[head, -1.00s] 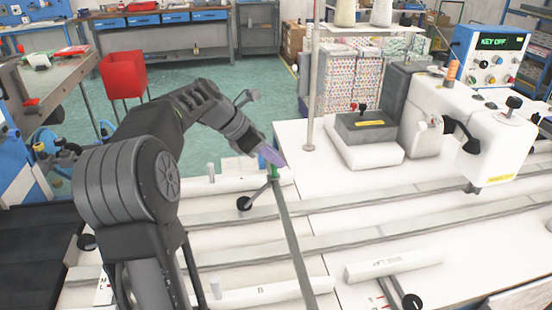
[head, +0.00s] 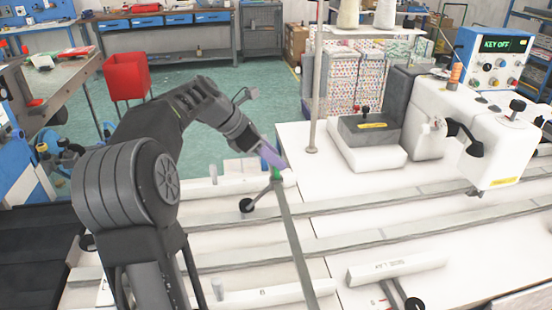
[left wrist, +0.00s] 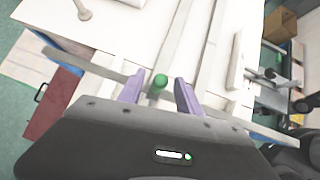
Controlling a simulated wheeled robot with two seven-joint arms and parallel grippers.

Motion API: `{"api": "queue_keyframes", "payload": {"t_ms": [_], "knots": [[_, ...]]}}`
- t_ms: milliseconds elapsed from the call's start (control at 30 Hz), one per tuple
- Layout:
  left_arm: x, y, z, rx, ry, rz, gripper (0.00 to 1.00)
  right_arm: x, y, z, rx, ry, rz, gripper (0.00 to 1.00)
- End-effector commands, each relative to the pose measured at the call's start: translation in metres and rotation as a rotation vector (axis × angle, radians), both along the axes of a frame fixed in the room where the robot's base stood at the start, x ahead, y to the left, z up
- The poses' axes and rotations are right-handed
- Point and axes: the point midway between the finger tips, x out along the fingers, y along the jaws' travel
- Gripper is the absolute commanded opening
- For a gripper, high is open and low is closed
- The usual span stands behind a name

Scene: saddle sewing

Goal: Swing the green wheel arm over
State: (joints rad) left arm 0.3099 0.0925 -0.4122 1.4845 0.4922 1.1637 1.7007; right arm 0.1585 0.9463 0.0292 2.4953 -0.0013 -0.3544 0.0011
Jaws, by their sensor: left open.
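The green knob (head: 277,174) sits at the far end of a long grey bar (head: 296,240) on the white table. A thin rod with a black wheel (head: 247,205) reaches down and left from near the knob. My left gripper (head: 270,158) has purple fingers and is right at the knob in the head view, coming from the upper left. In the left wrist view the green knob (left wrist: 160,81) lies between the two open fingers (left wrist: 160,88), with gaps on both sides. Whether a finger touches it I cannot tell. My right gripper is not in view.
Grey rails (head: 390,232) cross the white table. A white sewing machine (head: 490,140) stands at the right, and a thin post (head: 315,90) rises behind the knob. A white block (head: 397,269) and another black wheel (head: 414,304) are at the front right.

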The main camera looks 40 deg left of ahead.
Motion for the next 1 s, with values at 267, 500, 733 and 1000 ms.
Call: {"api": "queue_keyframes", "payload": {"t_ms": [267, 500, 733, 1000], "knots": [[-0.026, 0.016, 0.035, 0.003, -0.001, 0.003, 0.41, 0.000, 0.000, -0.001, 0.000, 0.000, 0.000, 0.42], [-0.037, 0.021, 0.048, 0.001, 0.000, 0.001, 0.41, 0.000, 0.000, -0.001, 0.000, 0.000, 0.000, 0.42], [-0.037, 0.021, 0.049, 0.001, 0.000, 0.001, 0.41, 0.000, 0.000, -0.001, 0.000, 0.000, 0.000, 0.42], [-0.037, 0.021, 0.048, 0.001, 0.000, 0.001, 0.41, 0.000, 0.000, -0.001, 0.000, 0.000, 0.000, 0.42]]}}
